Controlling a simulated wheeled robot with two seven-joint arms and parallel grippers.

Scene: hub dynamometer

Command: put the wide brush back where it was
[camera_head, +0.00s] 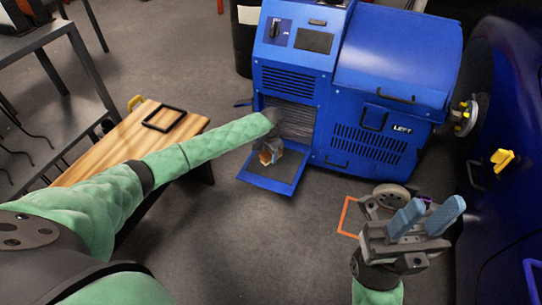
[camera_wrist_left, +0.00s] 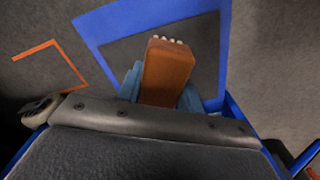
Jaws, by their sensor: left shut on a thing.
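The wide brush shows in the left wrist view as a brown wooden block (camera_wrist_left: 167,72) with pale bristle tufts at its far end. My left gripper (camera_wrist_left: 160,92) is shut on it, with a blue finger on each side. In the head view the left gripper (camera_head: 267,148) is at the low opening of the blue machine, above its lowered flap (camera_head: 270,183). Only a small brown part of the brush (camera_head: 265,158) shows there. I cannot tell whether the brush touches the flap. My right gripper (camera_head: 426,217) is open and empty, its blue fingers apart.
The blue machine (camera_head: 388,55) stands at the back, marked LEFT. A wooden-topped table (camera_head: 112,150) with a black square outline (camera_head: 164,118) is at the left. An orange outline (camera_head: 346,214) marks the floor near my right gripper. A blue vehicle body (camera_head: 510,150) is at the right.

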